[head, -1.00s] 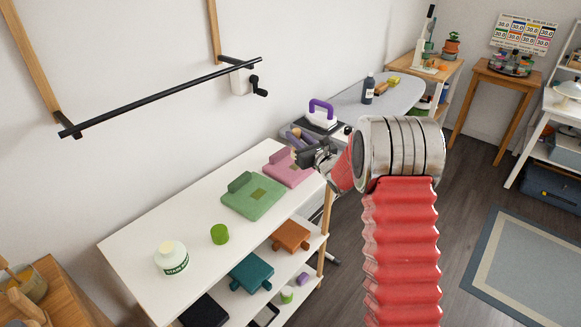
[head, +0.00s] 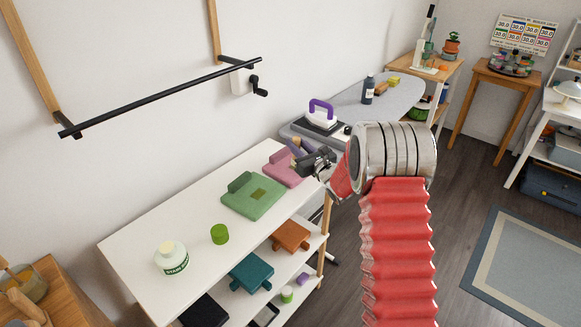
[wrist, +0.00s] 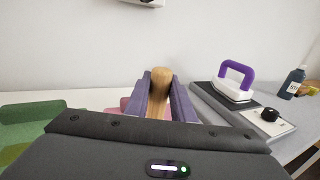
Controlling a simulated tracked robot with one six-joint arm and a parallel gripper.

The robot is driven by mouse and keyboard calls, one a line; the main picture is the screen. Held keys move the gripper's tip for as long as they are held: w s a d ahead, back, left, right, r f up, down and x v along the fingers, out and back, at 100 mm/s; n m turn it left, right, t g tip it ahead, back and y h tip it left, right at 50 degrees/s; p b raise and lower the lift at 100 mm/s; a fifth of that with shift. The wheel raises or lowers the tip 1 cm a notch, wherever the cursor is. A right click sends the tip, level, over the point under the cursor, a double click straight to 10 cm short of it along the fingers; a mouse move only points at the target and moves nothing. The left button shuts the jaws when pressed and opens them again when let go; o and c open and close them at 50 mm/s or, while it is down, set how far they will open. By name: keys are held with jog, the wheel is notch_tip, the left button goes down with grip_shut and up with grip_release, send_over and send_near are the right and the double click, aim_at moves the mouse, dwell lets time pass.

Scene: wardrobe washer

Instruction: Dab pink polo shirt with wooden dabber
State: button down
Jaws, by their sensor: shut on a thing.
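The pink polo shirt (head: 283,168) lies folded at the far right end of the white table top. My gripper (head: 301,155) is above the shirt, shut on the wooden dabber (wrist: 159,88). The dabber is a tan wooden piece between the two purple-grey fingers. Its lower tip is hidden, so I cannot tell whether it touches the shirt.
A folded green shirt (head: 254,195) lies beside the pink one. A purple-handled iron (head: 321,113) rests on the ironing board (head: 395,104) behind. A black rail (head: 160,97) is on the wall.

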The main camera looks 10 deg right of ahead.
jog(key=shift+f, duration=0.7)
dwell(0.6)
jog(key=shift+r, duration=1.55)
jog(key=shift+f, duration=0.85)
jog(key=shift+f, duration=0.7)
jog(key=shift+r, duration=1.55)
jog(key=shift+r, duration=0.1)
